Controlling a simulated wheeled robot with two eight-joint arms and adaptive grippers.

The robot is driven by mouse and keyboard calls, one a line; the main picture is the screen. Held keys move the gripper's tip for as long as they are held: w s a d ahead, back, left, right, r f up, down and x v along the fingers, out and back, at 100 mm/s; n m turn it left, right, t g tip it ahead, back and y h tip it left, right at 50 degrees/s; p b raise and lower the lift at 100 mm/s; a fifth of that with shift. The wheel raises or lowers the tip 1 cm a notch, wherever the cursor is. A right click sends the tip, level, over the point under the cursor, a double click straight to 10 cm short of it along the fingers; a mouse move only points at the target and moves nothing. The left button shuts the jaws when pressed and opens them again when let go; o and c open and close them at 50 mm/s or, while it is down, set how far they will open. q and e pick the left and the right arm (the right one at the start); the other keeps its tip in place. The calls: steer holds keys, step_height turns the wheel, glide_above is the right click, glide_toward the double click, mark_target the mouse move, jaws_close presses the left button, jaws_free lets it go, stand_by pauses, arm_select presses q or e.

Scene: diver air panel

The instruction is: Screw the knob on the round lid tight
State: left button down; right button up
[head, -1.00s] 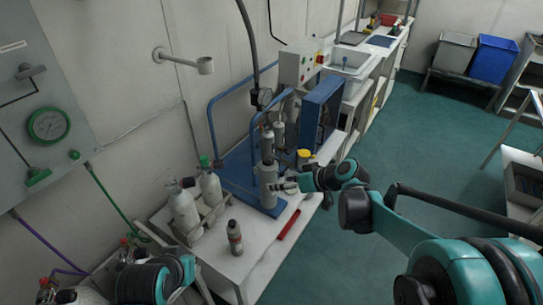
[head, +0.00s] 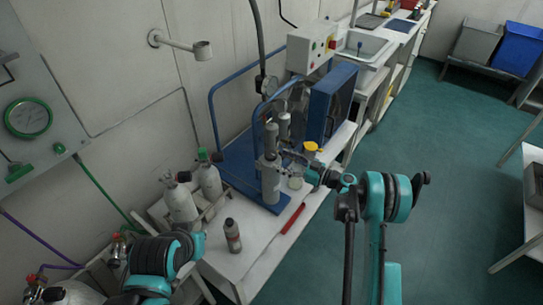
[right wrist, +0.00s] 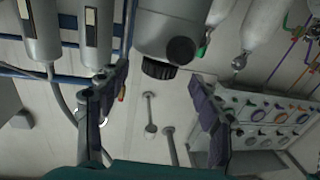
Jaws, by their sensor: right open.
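The grey upright cylinder (head: 270,180) stands at the front of the blue-framed machine. In the right wrist view, which is upside down, its lid end (right wrist: 165,35) shows between my fingers. A black ribbed knob (right wrist: 158,69) sits on that end, and a second round black part (right wrist: 181,50) is beside it. My right gripper (right wrist: 160,74) is open, with one finger on each side of the ribbed knob and visible gaps. In the head view my right gripper (head: 288,157) is at the cylinder's upper part, and the knob is too small to make out. My left arm shows, but its gripper does not.
The blue-framed machine (head: 240,155) stands close behind the cylinder. A yellow-topped jar (head: 311,147) is near my right gripper.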

mark_target(277, 158)
steer(key=b+x, duration=0.1)
steer(key=x, duration=0.4)
steer(key=shift+w+a, duration=0.2)
steer(key=shift+a, duration=0.05)
steer(key=c, duration=1.2)
